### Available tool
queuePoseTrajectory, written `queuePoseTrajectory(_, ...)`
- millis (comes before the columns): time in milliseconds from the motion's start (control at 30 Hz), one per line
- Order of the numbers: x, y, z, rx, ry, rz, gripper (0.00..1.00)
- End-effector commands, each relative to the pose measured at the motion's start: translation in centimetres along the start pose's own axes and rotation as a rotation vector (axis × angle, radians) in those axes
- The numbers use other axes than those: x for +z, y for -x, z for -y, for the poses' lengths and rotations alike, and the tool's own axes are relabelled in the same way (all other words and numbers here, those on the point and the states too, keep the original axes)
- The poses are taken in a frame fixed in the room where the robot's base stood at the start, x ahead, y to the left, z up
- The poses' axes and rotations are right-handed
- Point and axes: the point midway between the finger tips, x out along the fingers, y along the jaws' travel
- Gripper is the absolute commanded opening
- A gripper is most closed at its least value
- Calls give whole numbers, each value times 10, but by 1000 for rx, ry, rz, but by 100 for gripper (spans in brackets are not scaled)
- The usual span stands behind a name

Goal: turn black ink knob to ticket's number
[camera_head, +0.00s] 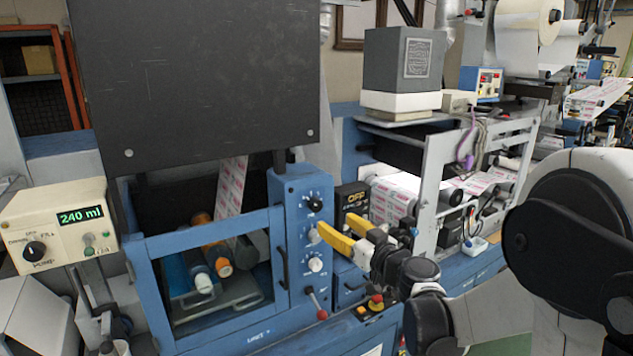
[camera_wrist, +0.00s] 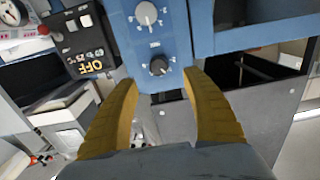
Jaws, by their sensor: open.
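The black ink knob (camera_head: 314,204) is the top knob on the blue control panel (camera_head: 297,185), with a ring of small white marks around it. It also shows in the wrist view (camera_wrist: 158,66), where the picture is upside down. The marks are too small to read. My gripper (camera_head: 333,226) has yellow fingers and is open and empty in front of the panel. In the wrist view its fingertips (camera_wrist: 160,80) spread to either side of the black knob, apart from it. I cannot pick out a ticket with a readable number.
Two pale knobs sit below, the lower one (camera_head: 315,264) above a red-tipped lever (camera_head: 318,305). A black box marked OFF (camera_head: 352,200) stands right of the panel. A pump unit (camera_head: 60,225) reads 240 ml at left. A dark board (camera_head: 190,80) hangs above.

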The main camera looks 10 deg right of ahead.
Motion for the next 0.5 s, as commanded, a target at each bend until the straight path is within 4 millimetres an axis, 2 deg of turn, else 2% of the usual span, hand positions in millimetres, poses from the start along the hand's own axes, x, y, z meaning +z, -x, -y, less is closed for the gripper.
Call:
queuePoseTrajectory(167, -1, -14, -5, 7, 4, -14, 57)
queuePoseTrajectory(500, -2, -80, -4, 5, 3, -13, 57)
